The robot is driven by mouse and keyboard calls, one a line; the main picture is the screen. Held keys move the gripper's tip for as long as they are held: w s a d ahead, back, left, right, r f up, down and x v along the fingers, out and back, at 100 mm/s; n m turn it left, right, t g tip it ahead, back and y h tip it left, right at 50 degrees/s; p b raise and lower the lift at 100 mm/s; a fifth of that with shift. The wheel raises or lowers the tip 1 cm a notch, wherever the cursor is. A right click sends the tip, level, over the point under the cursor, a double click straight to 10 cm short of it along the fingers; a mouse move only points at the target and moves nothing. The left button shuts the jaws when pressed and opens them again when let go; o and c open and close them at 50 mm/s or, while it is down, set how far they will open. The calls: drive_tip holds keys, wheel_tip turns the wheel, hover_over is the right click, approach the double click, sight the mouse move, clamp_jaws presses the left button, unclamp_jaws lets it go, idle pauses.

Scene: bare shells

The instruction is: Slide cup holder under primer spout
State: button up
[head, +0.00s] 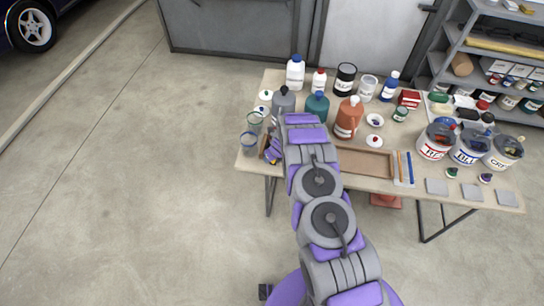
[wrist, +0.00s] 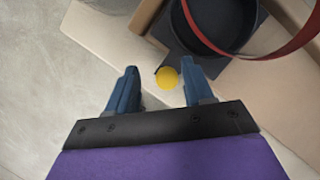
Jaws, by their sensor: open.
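In the wrist view, my gripper (wrist: 160,78) is open, its two blue fingers apart. A round yellow knob (wrist: 167,77) shows between the fingertips; I cannot tell whether they touch it. Just beyond is a dark round holder on a square base (wrist: 185,38), which looks like the cup holder; the knob appears to be at its near corner. A red curved band crosses over it. In the head view, my arm hides most of this spot. Pump bottles in grey (head: 283,104), teal (head: 317,107) and orange (head: 348,118) stand close by; I cannot tell which holds primer.
The table (head: 450,203) has clear cups (head: 249,141) at its left edge and a shallow wooden tray (head: 366,163) right of my arm. Several paint cans (head: 436,142) stand at right. White and dark bottles line the back. Open floor lies left of the table.

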drive_tip(key=shift+d, duration=0.2)
drive_tip(key=shift+s+d+r, duration=0.2)
drive_tip(key=shift+d+r, duration=0.05)
drive_tip(key=shift+r, duration=0.15)
drive_tip(key=v, duration=1.6)
drive_tip(key=shift+a+r, duration=0.2)
